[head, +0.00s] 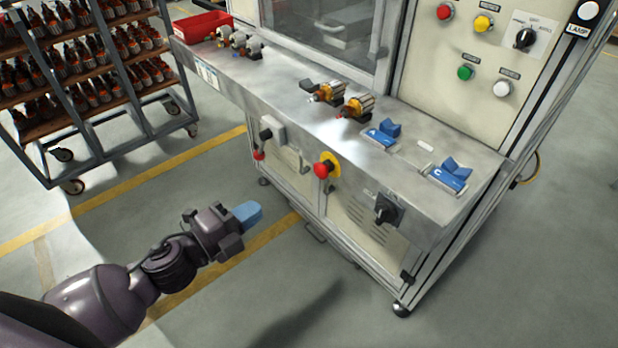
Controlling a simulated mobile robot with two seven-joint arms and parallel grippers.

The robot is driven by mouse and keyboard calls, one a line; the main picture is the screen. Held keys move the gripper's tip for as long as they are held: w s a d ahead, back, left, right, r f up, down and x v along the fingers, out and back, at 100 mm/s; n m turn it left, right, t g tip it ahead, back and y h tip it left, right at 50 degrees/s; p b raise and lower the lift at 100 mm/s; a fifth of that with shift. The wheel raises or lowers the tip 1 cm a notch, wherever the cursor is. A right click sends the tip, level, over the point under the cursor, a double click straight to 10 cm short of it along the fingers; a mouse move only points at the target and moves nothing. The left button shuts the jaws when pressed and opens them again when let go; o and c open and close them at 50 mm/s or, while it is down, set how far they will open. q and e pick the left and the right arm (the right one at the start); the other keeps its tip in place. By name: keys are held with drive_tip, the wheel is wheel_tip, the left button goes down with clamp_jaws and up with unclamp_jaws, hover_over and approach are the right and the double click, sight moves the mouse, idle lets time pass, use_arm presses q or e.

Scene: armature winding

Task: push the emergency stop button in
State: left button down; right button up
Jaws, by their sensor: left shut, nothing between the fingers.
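The emergency stop button (321,170) is a red mushroom head on a yellow base, on the front face of the machine's metal bench. My left gripper (255,212) has blue fingertips and is shut with nothing between them. It is in front of the machine, to the left of the button and lower in the picture. A clear gap lies between the fingertips and the button. My right gripper is not in the head view.
The bench top (290,107) carries motor armatures (357,104) and blue cradles (447,176). A black rotary switch (388,209) sits right of the button, a grey box (272,128) left. A wheeled rack (90,90) stands at left. The floor before the machine is clear.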

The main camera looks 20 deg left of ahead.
sight(318, 172)
use_arm(q)
drive_tip(key=shift+s+d+r+m+h, duration=0.2)
drive_tip(key=shift+d+m+h, duration=0.1)
drive_tip(key=shift+m, duration=0.5)
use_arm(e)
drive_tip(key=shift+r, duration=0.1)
use_arm(q)
drive_tip(key=shift+w, duration=0.1)
drive_tip(key=p+x, duration=0.1)
drive_tip(key=x, duration=1.1)
drive_tip(key=shift+x, duration=0.95)
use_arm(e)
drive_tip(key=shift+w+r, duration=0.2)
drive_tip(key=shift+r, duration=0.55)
use_arm(q)
drive_tip(key=shift+d, duration=0.1)
